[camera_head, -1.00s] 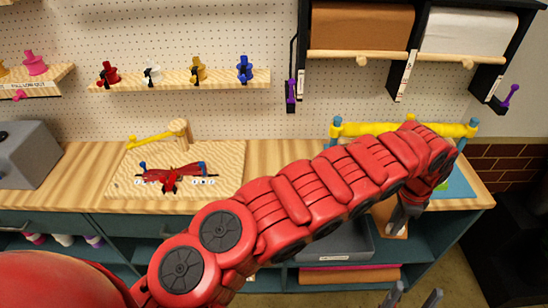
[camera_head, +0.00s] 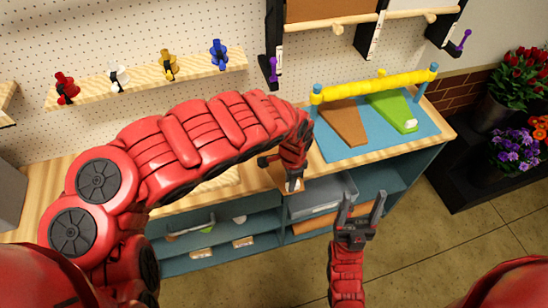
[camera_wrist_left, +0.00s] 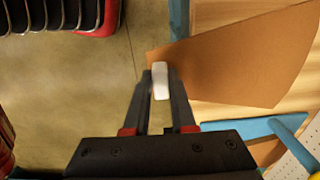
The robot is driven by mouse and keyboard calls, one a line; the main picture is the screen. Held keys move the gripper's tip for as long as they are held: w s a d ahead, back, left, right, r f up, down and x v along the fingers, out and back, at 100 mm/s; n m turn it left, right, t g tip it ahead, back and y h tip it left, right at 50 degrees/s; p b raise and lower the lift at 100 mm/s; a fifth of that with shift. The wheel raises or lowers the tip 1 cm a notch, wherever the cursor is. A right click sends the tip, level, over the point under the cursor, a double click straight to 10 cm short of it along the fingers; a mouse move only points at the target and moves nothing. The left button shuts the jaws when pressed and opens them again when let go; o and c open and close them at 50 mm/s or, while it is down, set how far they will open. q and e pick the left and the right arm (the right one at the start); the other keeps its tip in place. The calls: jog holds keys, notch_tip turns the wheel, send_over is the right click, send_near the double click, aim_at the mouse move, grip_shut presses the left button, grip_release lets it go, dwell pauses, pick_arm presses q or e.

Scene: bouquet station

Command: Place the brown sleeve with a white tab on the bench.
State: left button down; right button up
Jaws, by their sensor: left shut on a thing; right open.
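The brown sleeve (camera_wrist_left: 235,55) is in the left wrist view, with its white tab (camera_wrist_left: 160,80) between the fingertips of my left gripper (camera_wrist_left: 160,88). The gripper is shut on that tab. The sleeve extends right, over the bench's wooden top (camera_wrist_left: 215,117) in the picture; I cannot tell whether it touches. In the head view my left gripper (camera_head: 294,184) is at the bench's front edge, left of the blue mat (camera_head: 370,145), and the held sleeve is mostly hidden. My right gripper (camera_head: 362,205) is open and empty in front of the bench (camera_head: 440,128).
Another brown sleeve (camera_head: 345,122) and a green sleeve (camera_head: 392,110) with a white tab lie on the mat. A yellow roll (camera_head: 375,86) on blue posts runs behind them. A grey bin (camera_head: 325,198) sits below the benchtop. Flower buckets (camera_head: 498,112) stand right.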

aim_at(277, 154)
pick_arm(q)
jog(key=w+a+b, duration=0.1)
jog(key=w+b, duration=0.2)
jog(key=w+a+f+b, duration=0.1)
jog(key=w+b, duration=0.2)
jog(key=w, duration=0.1)
jog(key=w+a+b, duration=0.1)
jog(key=w+b, duration=0.1)
jog(key=w, duration=0.2)
jog(key=shift+a+f+b, duration=0.25)
jog(key=shift+f+b, duration=0.05)
jog(key=shift+b, duration=0.1)
jog(key=shift+w+a+r, duration=0.15)
jog(key=shift+w+a, duration=0.15)
jog(key=shift+w, duration=0.1)
jog(key=shift+f+p, duration=0.95)
jog(key=shift+f, duration=0.75)
